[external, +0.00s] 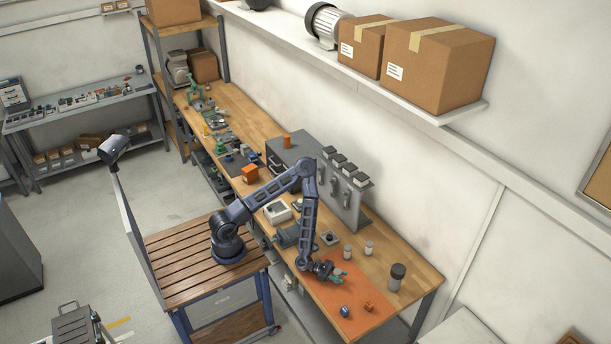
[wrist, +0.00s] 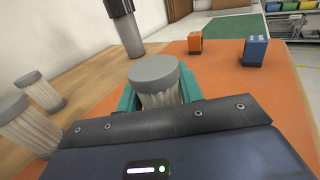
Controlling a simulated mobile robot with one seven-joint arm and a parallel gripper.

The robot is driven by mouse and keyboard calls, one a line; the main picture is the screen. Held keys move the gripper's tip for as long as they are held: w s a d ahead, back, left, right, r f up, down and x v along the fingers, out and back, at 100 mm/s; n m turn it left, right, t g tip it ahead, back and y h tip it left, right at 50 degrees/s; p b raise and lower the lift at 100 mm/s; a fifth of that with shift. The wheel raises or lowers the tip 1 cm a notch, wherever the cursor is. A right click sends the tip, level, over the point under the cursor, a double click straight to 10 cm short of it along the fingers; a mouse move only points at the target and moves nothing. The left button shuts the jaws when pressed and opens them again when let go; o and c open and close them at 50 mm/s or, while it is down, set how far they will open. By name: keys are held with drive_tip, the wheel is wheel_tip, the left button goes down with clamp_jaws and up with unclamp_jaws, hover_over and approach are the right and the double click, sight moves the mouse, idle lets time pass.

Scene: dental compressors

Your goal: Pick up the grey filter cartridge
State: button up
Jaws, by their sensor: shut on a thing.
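The grey filter cartridge (wrist: 156,76) has a flat grey cap and a pale pleated body. It stands between the teal fingers of my gripper (wrist: 160,92) in the wrist view, and the fingers are shut on it. Its lower part is hidden by the gripper body. In the external view my gripper (external: 338,277) is low over the orange mat (external: 338,311) at the near end of the bench; the held cartridge is too small to make out there. I cannot tell whether it touches the mat.
Two similar cartridges (wrist: 40,91) (wrist: 27,126) stand to the left in the wrist view. A grey cylinder with a dark top (wrist: 130,35) stands behind. A small orange block (wrist: 195,43) and a blue block (wrist: 255,51) sit on the mat. The mat's front is clear.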

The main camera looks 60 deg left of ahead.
wheel_tip(320, 180, up, 20)
idle(0.4)
